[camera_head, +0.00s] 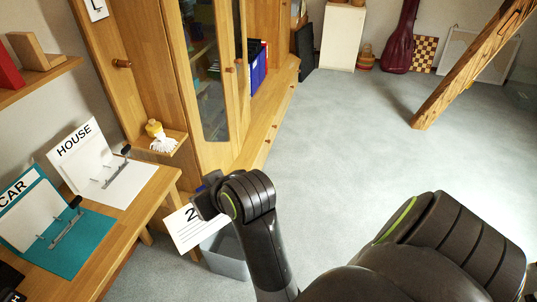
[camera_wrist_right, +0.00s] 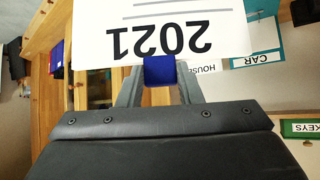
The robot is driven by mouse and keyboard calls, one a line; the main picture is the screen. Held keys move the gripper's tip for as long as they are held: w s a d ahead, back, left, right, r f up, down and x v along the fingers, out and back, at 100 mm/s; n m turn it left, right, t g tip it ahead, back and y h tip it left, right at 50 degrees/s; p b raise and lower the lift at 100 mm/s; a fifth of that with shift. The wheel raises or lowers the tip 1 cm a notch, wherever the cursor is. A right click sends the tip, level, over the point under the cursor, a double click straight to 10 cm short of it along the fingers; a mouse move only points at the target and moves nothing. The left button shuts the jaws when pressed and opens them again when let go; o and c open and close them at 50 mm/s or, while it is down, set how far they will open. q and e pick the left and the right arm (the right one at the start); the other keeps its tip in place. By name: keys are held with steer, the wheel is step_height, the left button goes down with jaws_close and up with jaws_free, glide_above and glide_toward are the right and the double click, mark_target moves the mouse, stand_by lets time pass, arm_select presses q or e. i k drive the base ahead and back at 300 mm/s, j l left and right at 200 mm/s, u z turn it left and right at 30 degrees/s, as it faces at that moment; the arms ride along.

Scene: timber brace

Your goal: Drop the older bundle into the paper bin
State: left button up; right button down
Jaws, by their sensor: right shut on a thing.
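My right gripper (camera_head: 208,195) is shut on the white 2021 bundle (camera_head: 188,229). In the right wrist view the bundle (camera_wrist_right: 165,25) reads "2021" upside down, and a blue piece (camera_wrist_right: 160,72) lies between the gripper's fingers (camera_wrist_right: 160,85). In the head view only the "2" shows, and the gripper covers the rest. The grey bin (camera_head: 228,268) stands on the floor just below the bundle, partly hidden by it and by my arm. The bundle appears to hang above the bin's rim; the exact gap cannot be told. My left gripper is not in view.
A wooden desk (camera_head: 142,211) at left holds a white HOUSE binder (camera_head: 92,160) and a teal CAR binder (camera_head: 45,225), both open. A wooden cabinet (camera_head: 160,85) stands behind, with a small shelf (camera_head: 163,147). A slanted timber (camera_head: 470,70) stands at right. The grey floor between is clear.

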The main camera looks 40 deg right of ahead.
mark_target(239, 257)
steer(key=j+z, duration=0.65)
steer(key=z, duration=0.15)
steer(key=j+z, duration=0.35)
